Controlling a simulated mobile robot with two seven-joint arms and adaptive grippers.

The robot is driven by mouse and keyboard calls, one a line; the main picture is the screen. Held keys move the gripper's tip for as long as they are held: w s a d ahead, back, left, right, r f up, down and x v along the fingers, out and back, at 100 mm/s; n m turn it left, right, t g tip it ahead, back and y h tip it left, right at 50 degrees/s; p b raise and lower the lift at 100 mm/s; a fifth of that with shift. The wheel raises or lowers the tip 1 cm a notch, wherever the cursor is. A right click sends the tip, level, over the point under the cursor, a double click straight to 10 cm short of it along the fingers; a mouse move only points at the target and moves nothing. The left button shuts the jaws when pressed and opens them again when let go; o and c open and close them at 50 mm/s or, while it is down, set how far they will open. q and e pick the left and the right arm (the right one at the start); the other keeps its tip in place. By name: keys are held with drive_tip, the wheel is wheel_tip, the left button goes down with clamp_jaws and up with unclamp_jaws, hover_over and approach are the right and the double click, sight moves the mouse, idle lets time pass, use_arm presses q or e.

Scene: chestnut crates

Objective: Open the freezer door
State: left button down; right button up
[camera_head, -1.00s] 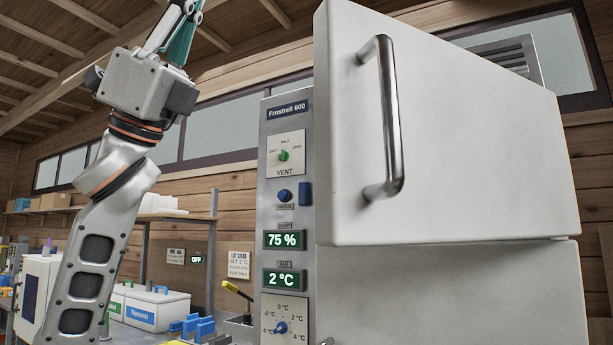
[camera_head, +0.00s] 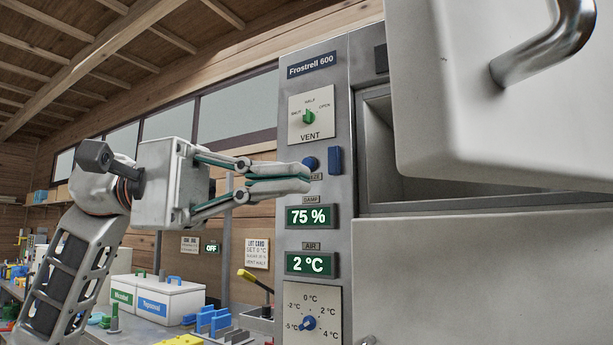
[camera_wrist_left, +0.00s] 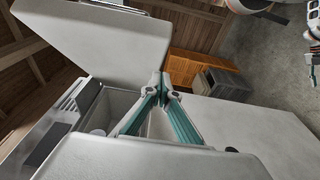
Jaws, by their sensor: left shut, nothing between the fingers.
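The freezer door (camera_head: 450,110), white with a metal bar handle (camera_head: 548,45), fills the upper right of the head view. It stands away from the freezer body (camera_head: 480,280), and the grey interior (camera_head: 385,140) shows behind its left edge. The door also shows at the upper left of the wrist view (camera_wrist_left: 100,42). My left gripper (camera_head: 308,178) is shut and empty, pointing right across the control panel (camera_head: 325,75), near the blue knob (camera_head: 310,163). It is apart from the handle; whether it touches the panel I cannot tell.
The panel carries a vent dial (camera_head: 309,118), displays and a temperature dial (camera_head: 309,323). White labelled boxes (camera_head: 155,298), blue racks (camera_head: 208,320) and a yellow-handled lever (camera_head: 253,280) stand on the bench to the left. Wooden crates (camera_wrist_left: 200,66) show in the wrist view.

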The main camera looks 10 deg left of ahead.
sight(402, 163)
use_arm(q)
drive_tip(key=shift+s+d+p, duration=0.1)
drive_tip(key=shift+s+d, duration=0.6)
drive_tip(key=shift+d, duration=1.05)
drive_tip(key=shift+s+d+p, duration=0.15)
drive_tip(key=shift+s+d, duration=0.6)
drive_tip(key=shift+d, duration=1.05)
drive_tip(key=shift+s+d+p, duration=0.1)
drive_tip(key=shift+s+d, duration=0.6)
drive_tip(key=shift+d, duration=1.05)
drive_tip(key=shift+s, duration=0.1)
